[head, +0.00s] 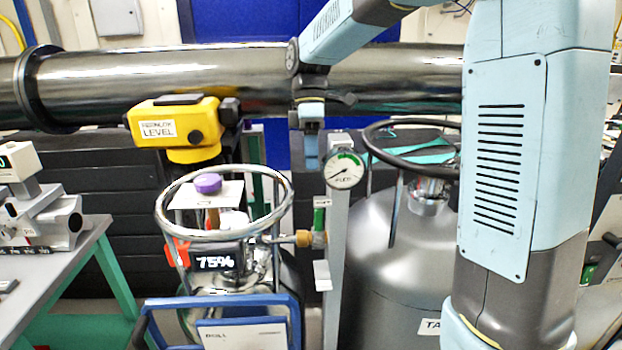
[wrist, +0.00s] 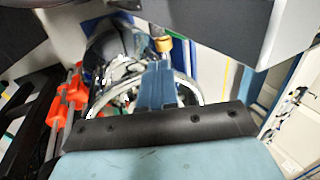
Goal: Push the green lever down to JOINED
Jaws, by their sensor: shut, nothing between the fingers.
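The green lever (head: 319,219) stands upright at a brass fitting (head: 303,238), in front of a grey post (head: 335,225), in the middle of the head view. My gripper (head: 311,166) points down above the lever, with its blue fingers shut and empty. A visible gap separates the fingertips from the lever top in the picture; the depth between them is hard to judge. In the wrist view my shut fingers (wrist: 157,82) show near a brass fitting (wrist: 162,44). No JOINED mark is readable.
A round gauge (head: 344,169) sits on the post, close right of my gripper. A small dewar with a chrome ring (head: 170,218) stands left, a large grey tank (head: 385,255) right. A yellow level (head: 172,125) and a steel beam pipe (head: 180,75) are behind.

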